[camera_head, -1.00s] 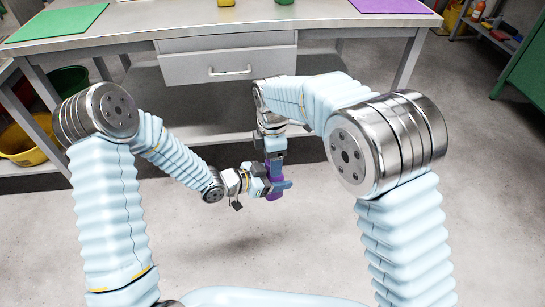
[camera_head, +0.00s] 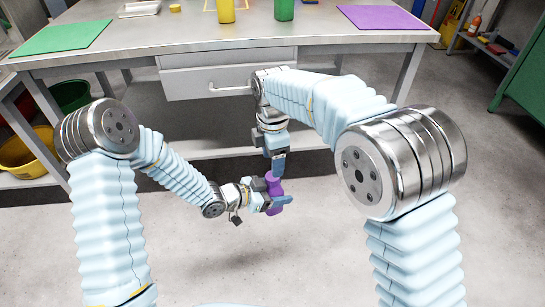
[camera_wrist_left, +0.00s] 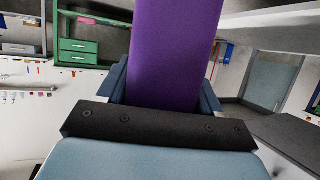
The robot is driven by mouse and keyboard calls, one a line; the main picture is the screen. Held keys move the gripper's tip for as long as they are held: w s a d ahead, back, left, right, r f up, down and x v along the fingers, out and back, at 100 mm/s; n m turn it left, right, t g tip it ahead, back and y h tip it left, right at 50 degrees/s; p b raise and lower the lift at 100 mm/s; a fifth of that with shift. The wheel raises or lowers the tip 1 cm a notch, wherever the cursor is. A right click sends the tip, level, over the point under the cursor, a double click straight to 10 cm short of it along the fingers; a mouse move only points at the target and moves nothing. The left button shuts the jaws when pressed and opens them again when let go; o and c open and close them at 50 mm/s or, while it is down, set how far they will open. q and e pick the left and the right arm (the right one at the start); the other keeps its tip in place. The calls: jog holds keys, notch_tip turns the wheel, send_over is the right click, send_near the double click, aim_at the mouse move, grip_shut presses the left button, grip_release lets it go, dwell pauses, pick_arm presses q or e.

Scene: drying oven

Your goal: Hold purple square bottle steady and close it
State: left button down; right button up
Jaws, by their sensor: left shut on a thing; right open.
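The purple square bottle (camera_head: 273,187) is held in the air in front of the table, low in the middle of the head view. My left gripper (camera_head: 275,202) is shut on it from the left side. In the left wrist view the bottle's purple side (camera_wrist_left: 172,50) fills the space between the blue fingers, and its top is out of frame. My right gripper (camera_head: 279,166) points down just above the bottle's top and is open. Its fingertips overlap the bottle's upper end in the picture. I cannot tell whether a cap is on the bottle, or whether the right fingers touch it.
The metal table (camera_head: 300,30) with a drawer (camera_head: 215,82) stands behind my arms. It bears a green mat (camera_head: 65,38), a purple mat (camera_head: 382,18), a yellow cup (camera_head: 226,11) and a green cup (camera_head: 284,9). The floor below the bottle is clear.

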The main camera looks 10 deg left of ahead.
jog(key=shift+r+n, duration=1)
jog(key=shift+r, duration=0.2)
send_over(272, 193)
jog(key=w, duration=0.2)
jog(key=shift+w+a+f, duration=0.1)
jog(key=shift+f, duration=1.95)
jog(key=shift+w+f, duration=0.1)
jog(key=shift+f, duration=1.9)
jog(key=c, duration=1.1)
jog(key=m, duration=0.3)
